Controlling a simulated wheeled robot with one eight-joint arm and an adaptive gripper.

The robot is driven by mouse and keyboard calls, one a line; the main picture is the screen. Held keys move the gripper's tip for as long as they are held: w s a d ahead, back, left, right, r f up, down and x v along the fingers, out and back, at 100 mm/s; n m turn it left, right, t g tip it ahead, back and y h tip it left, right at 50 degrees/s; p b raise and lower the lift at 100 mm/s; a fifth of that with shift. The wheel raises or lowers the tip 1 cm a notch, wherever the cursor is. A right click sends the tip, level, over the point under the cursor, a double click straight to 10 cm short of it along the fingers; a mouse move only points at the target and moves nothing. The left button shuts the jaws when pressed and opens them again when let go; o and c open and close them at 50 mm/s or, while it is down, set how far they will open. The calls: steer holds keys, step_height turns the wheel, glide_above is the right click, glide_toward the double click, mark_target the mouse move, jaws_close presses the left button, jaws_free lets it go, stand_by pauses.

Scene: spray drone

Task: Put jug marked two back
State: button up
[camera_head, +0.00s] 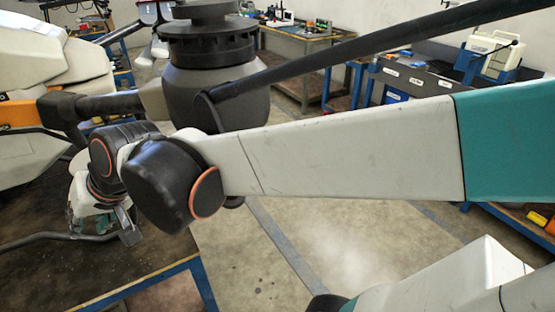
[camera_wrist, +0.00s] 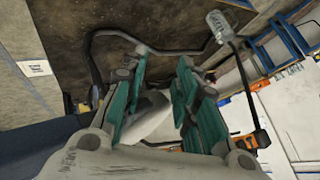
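No jug with a readable number two shows in either view. My gripper (camera_head: 84,222) is low at the left in the head view, partly hidden behind my arm's wrist joint, close over a dark surface beside the drone. In the wrist view its teal fingers (camera_wrist: 163,66) stand apart, with a gap between the tips. A pale grey-white shape (camera_wrist: 152,112) shows behind and between the fingers; I cannot tell what it is. A white box-like container (camera_head: 491,56) with a dark cord or handle stands on the far right bench; I cannot make out a mark on it.
A blue-framed table edge (camera_head: 160,278) lies in front. A tool bench (camera_head: 305,38) is at the back. Open floor (camera_head: 345,245) lies below my arm.

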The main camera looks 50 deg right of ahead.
steer(key=s+d+f+n+h, duration=0.3)
steer(key=s+d, duration=0.5)
steer(key=s, duration=0.4)
steer(key=shift+s+d+f+n+g, duration=0.3)
steer(key=shift+d+f+g, duration=0.1)
steer(key=shift+f, duration=0.1)
steer(key=shift+r, duration=0.1)
